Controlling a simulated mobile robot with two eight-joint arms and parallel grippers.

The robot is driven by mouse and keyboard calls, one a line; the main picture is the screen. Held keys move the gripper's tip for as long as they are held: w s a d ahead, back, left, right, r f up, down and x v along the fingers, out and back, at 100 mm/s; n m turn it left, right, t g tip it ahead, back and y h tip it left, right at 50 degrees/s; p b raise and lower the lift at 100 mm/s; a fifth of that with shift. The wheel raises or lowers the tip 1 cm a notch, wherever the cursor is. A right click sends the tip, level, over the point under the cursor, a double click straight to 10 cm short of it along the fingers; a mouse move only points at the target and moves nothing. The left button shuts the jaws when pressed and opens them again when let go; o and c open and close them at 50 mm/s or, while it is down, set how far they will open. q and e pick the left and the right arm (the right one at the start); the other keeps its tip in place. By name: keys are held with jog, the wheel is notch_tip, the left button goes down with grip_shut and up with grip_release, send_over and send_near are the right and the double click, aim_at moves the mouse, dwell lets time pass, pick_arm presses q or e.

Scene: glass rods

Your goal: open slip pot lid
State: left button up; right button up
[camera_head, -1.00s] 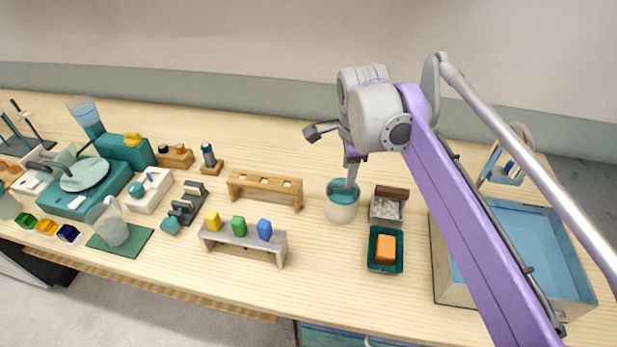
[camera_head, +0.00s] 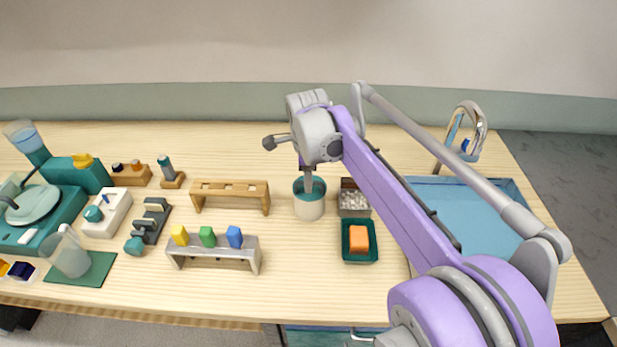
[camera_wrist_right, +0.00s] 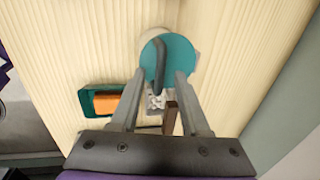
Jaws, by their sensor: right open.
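The slip pot (camera_head: 309,210) is a pale round pot on the wooden table, with a teal lid on top. In the right wrist view the lid (camera_wrist_right: 184,52) is a teal disc with a dark bar handle (camera_wrist_right: 160,58). My right gripper (camera_head: 308,187) points down at the lid from above. In the right wrist view its fingers (camera_wrist_right: 160,76) are apart, one on each side of the handle. Contact with the handle cannot be told. The lid sits on the pot, and the pot's inside is hidden. My left gripper is not in view.
Close right of the pot are a small box of pale pieces (camera_head: 353,204) and a green tray (camera_head: 347,256) with an orange block (camera_head: 359,239). A wooden rack (camera_head: 230,188) and a grey stand (camera_head: 214,252) are to the left. A blue basin (camera_head: 470,208) lies right.

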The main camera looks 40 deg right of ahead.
jog(key=shift+f, duration=0.15)
grip_shut()
dwell(1.4)
